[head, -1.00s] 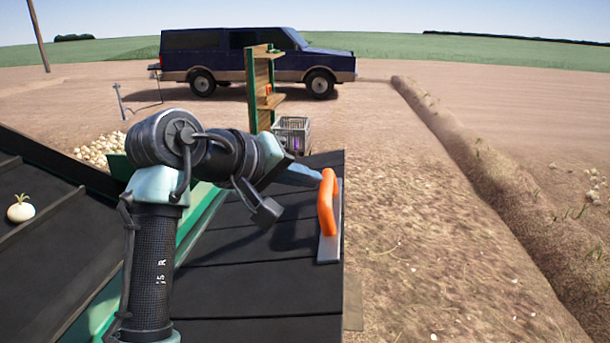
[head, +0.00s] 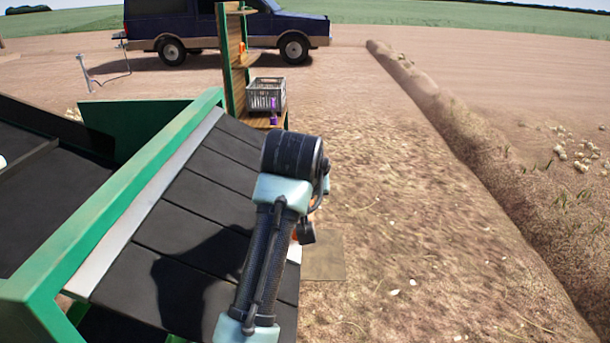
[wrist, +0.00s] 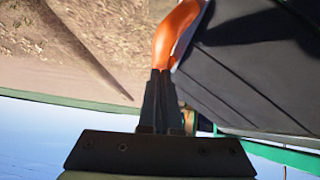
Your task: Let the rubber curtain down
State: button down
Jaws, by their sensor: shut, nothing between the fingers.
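The black rubber curtain (head: 195,205) lies as a sloping sheet of slats beside a green frame rail (head: 130,195). Its orange handle is almost wholly hidden behind my arm in the head view; only slivers of orange and the end of its pale plate (head: 293,253) show. In the wrist view the orange handle (wrist: 175,35) stands at the black sheet's edge. My gripper (wrist: 161,75) is shut and empty, its fingertips at the lower end of the handle; whether they touch it I cannot tell.
A wooden shelf post (head: 234,65) and a grey crate (head: 266,94) stand beyond the curtain's far end. A dark blue car (head: 180,25) is parked behind. A dark belt (head: 50,200) lies on the left. Open dirt ground (head: 400,220) is free to the right.

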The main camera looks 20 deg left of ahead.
jog(key=s+a+f+m+g+y+b, duration=0.15)
jog(key=a+f+y+b, duration=0.35)
jog(key=f, duration=0.8)
jog(key=s+a+f+m+y+b, duration=0.1)
jog(key=a+f+m+y+b, duration=0.1)
jog(key=a, duration=0.4)
jog(key=s+a+f+m+y+b, duration=0.2)
jog(key=a+f+b, duration=0.2)
jog(key=a+b, duration=0.2)
jog(key=shift+s+a+f+y+b, duration=0.3)
jog(key=shift+a+f+b, duration=0.1)
jog(key=shift+a, duration=0.35)
jog(key=shift+a, duration=0.1)
